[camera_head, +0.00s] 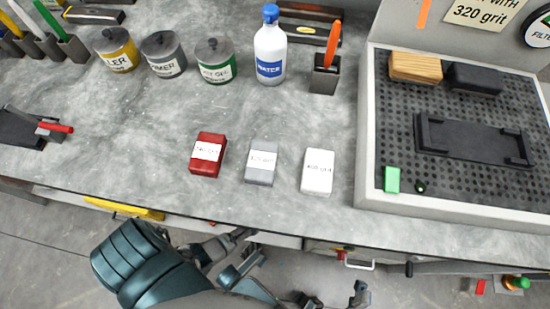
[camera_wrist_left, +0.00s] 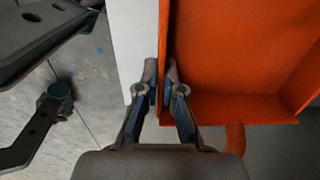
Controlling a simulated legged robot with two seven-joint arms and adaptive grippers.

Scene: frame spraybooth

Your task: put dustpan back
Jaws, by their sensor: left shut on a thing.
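The orange dustpan (camera_wrist_left: 245,60) fills the upper right of the left wrist view, with its side wall at the left and a short orange stub (camera_wrist_left: 235,138) below its lower edge. My left gripper (camera_wrist_left: 160,75) is shut on that left side wall. The dustpan does not show in the head view, and neither does its storage place as far as I can tell. Dark jointed parts of mine (camera_head: 245,270) show at the bottom of the head view; I cannot tell whether they include my right gripper or its jaws.
A grey workbench (camera_head: 110,155) spans the head view, with cans (camera_head: 215,65), a white water bottle (camera_head: 270,50) and small labelled blocks (camera_head: 262,165). A perforated tray (camera_head: 450,205) stands at the right. A white strip (camera_wrist_left: 131,40) stands close left of the dustpan.

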